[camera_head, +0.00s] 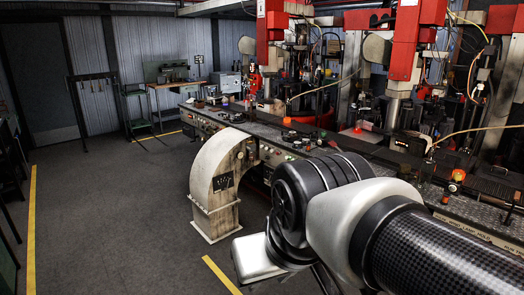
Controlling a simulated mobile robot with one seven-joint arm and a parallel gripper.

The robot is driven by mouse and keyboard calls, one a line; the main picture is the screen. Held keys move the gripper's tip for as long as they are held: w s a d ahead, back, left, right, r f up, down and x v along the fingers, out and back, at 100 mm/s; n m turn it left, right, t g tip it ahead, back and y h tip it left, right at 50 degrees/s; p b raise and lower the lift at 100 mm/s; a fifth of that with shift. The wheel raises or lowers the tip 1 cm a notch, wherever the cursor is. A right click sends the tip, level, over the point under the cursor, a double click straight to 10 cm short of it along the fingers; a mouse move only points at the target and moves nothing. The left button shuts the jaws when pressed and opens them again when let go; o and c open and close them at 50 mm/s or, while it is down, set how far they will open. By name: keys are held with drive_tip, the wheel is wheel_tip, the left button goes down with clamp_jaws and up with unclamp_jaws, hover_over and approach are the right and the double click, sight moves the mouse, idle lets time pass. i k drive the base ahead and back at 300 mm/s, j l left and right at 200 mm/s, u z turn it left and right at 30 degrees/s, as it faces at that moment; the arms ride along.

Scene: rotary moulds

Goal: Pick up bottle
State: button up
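I cannot make out a bottle for certain in the head view. Several small items lie on the long machine bench (268,133), too small to identify. My arm, black and white, comes in from the lower right and bends near the middle of the picture. My gripper is not in view. My arm hides part of the bench front and the floor behind it.
Red and grey moulding machines (404,40) stand along the bench. A worn pale arched housing (214,175) stands at the bench's front, close to my arm. A green table (170,88) stands at the back. Open grey floor (110,215) with yellow lines lies left.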

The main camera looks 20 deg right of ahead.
sight(428, 165)
drive_tip(key=z, duration=1.7)
drive_tip(key=i+j+z, duration=0.1)
drive_tip(key=i, duration=0.45)
drive_tip(key=i+j+z, duration=0.15)
drive_tip(key=i, duration=0.45)
drive_tip(key=i+j+z, duration=0.1)
drive_tip(key=i+j, duration=0.15)
drive_tip(key=i, duration=0.3)
drive_tip(key=i+j+z, duration=0.15)
drive_tip(key=i+j, duration=0.15)
drive_tip(key=i, duration=0.25)
drive_tip(key=i+j+z, duration=0.1)
drive_tip(key=i+j, duration=0.2)
drive_tip(key=i, duration=0.2)
